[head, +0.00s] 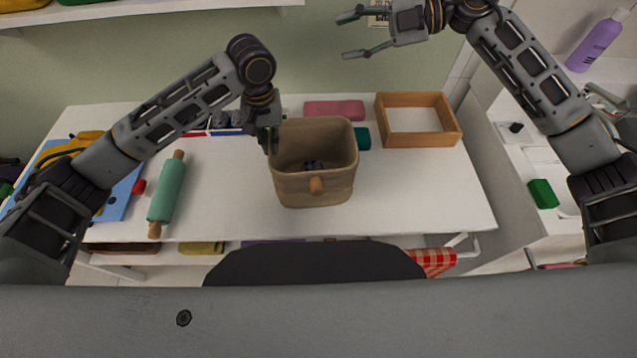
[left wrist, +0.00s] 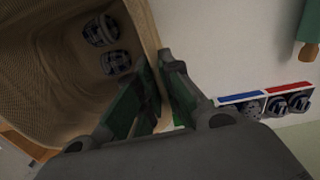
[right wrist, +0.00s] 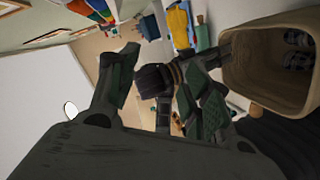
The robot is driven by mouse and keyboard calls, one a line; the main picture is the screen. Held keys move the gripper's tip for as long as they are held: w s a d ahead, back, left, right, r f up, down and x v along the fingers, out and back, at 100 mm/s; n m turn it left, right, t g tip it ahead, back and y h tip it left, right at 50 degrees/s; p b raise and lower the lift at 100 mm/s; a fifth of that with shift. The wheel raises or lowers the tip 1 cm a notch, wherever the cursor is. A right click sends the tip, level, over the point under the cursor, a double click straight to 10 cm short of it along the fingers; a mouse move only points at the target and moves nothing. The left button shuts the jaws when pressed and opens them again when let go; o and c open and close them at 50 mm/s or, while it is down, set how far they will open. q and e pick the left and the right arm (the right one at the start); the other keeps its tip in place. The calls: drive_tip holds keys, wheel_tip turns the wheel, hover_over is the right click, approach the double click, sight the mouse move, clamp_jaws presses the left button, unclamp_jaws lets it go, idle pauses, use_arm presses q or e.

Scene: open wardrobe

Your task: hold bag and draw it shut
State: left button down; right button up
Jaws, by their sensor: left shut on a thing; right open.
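My right gripper (head: 350,35) is open and empty, raised above and to the right of the bag. The bag's mouth is wide open and also shows in the right wrist view (right wrist: 262,75).
A green rolling pin (head: 167,190) lies left. Items on a red-and-blue holder (left wrist: 262,100) sit behind left. The table's front right is clear.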

drive_tip(key=s+a+f+n+g+h, duration=0.2)
drive_tip(key=s+a+f+n+h, duration=0.1)
drive_tip(key=s, duration=0.3)
drive_tip(key=s+a+f+n+g+h, duration=0.1)
drive_tip(key=s+a+f+n+h, duration=0.1)
drive_tip(key=s+a, duration=0.3)
drive_tip(key=n+t+h, duration=0.2)
drive_tip(key=n+h, duration=0.2)
drive_tip(key=h, duration=0.3)
approach(318, 186)
drive_tip(key=v, duration=0.2)
drive_tip(key=shift+w, duration=0.25)
drive_tip(key=shift+s+x, duration=0.1)
drive_tip(key=shift+x, duration=2.9)
drive_tip(key=shift+s+x, duration=0.15)
drive_tip(key=shift+x, duration=2.85)
drive_tip(key=shift+c, duration=0.2)
clamp_jaws()
